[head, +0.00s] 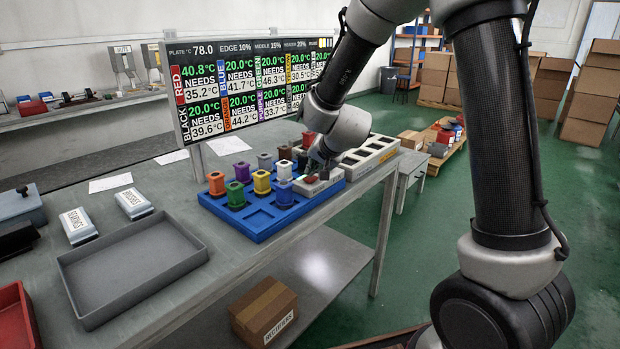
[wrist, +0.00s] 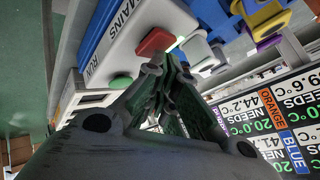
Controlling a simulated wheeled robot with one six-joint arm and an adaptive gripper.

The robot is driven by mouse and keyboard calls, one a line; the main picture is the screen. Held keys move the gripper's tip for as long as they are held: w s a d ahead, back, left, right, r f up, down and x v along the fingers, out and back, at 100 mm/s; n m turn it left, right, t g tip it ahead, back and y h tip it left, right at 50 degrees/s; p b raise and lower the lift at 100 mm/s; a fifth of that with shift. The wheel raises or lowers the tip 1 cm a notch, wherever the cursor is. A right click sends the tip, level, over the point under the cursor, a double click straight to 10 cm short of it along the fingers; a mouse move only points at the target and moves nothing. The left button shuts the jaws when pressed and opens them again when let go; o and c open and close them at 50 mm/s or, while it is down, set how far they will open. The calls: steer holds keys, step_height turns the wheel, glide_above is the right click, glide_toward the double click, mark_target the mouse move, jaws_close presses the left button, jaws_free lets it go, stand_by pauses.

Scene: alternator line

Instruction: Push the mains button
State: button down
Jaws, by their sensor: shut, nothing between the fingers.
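A pale control box (wrist: 112,45) shows in the wrist view, with the words MAINS and RUN on it. A red button (wrist: 155,42) sits beside the word MAINS. A green button (wrist: 120,82) sits by the word RUN. In the head view the box (head: 322,187) stands at the right end of the blue tray, partly hidden by my gripper (head: 318,163). My gripper is shut and empty, pointing down over the box. In the wrist view its fingertips (wrist: 160,67) overlap the red button's near edge; I cannot tell whether they touch it.
A blue tray (head: 238,228) holds several coloured parts on the bench, left of the box. A light rack (head: 372,155) stands behind to the right. A temperature board (head: 245,88) rises behind the tray. An empty grey tray (head: 130,270) lies at the front left.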

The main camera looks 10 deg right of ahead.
steer(key=shift+f, duration=0.1)
steer(key=shift+f, duration=0.4)
stand_by(0.3)
steer(key=shift+r, duration=0.45)
steer(key=s+d+r+n+g, duration=0.15)
steer(key=s+d+r, duration=0.25)
steer(key=s, duration=0.4)
steer(key=s+d+r+n+g, duration=0.1)
steer(key=s+d+r+n, duration=0.2)
steer(key=s, duration=0.4)
steer(key=s+d+r+n+g, duration=0.1)
steer(key=s+d+r, duration=0.3)
steer(key=s+r, duration=0.3)
steer(key=s+d+h, duration=0.1)
steer(key=s+d, duration=0.1)
steer(key=s, duration=0.4)
steer(key=s+d+f+n+g, duration=0.1)
steer(key=s+d, duration=0.2)
steer(key=s, duration=0.4)
steer(key=shift+s+h, duration=0.3)
steer(key=shift+h, duration=0.1)
